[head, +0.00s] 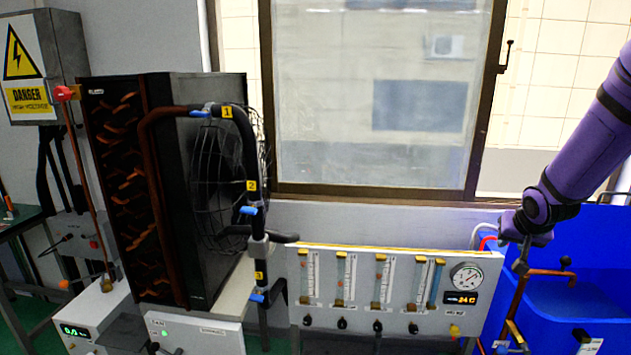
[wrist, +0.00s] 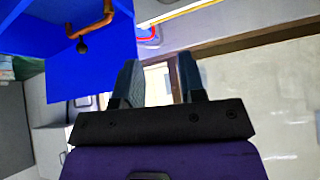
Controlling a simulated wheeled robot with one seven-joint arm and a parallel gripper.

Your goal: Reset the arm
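My purple arm (head: 585,135) comes in from the right edge of the head view and slopes down to the left. My gripper (head: 520,240) is at its lower end, in front of the blue tank and just right of the flow-meter panel. In the wrist view my gripper (wrist: 159,72) shows two grey fingers spread apart. Nothing is between them but background, so it is open and empty. In the head view the fingers are small and dark, and hard to tell from the pipework behind them.
The blue tank (head: 600,245) with a copper pipe (head: 545,272) is close behind my gripper. The flow-meter panel (head: 400,275) with a round gauge (head: 466,276) stands to its left. Further left are a black fan unit (head: 170,190) and valve pipes numbered 1 to 3 (head: 252,185).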

